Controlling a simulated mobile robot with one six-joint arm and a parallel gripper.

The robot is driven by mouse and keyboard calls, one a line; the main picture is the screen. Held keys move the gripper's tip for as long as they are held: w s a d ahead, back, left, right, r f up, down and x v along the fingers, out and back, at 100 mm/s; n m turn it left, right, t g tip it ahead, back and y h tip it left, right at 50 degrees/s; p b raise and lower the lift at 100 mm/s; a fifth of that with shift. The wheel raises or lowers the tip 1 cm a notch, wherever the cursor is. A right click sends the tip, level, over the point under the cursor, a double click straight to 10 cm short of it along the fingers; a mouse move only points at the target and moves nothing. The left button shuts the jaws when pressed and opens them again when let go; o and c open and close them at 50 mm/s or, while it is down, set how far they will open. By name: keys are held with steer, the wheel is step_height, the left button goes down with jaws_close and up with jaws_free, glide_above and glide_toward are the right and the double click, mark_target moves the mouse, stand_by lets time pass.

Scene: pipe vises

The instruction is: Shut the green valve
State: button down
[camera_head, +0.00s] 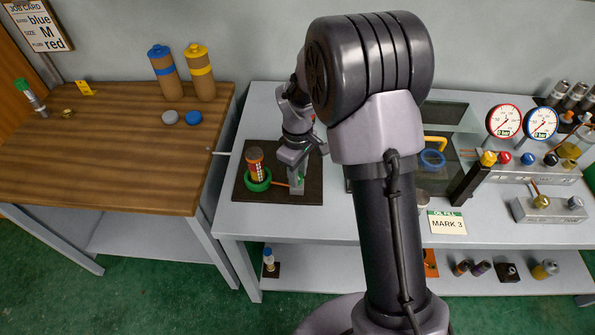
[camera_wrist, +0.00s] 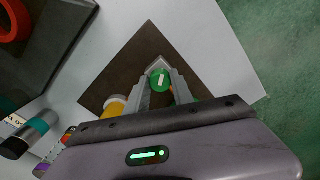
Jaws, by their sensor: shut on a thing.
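The green valve (camera_wrist: 160,79) shows in the wrist view as a round green knob with a pale stripe across its top. It sits above a grey mount on a dark brown board (camera_head: 243,190). My gripper (camera_wrist: 163,88) points down at it, one finger on each side, and is shut on the knob. In the head view my gripper (camera_head: 294,160) is over the grey mount (camera_head: 296,187), and the knob is mostly hidden there.
A canister with a red and yellow label (camera_head: 256,163) stands in a green ring (camera_head: 257,182) just left of my gripper. Two gauges (camera_head: 503,121) (camera_head: 540,123) and several knobs are at the right. A wooden table (camera_head: 120,150) stands at the left.

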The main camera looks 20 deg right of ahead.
steer(key=m, duration=0.6)
steer(key=shift+m, duration=0.4)
stand_by(0.4)
steer(key=c, duration=1.1)
jaws_free()
step_height(320, 180, up, 18)
steer(key=p, duration=0.5)
steer(key=shift+f+p, duration=0.25)
steer(key=shift+p, duration=0.15)
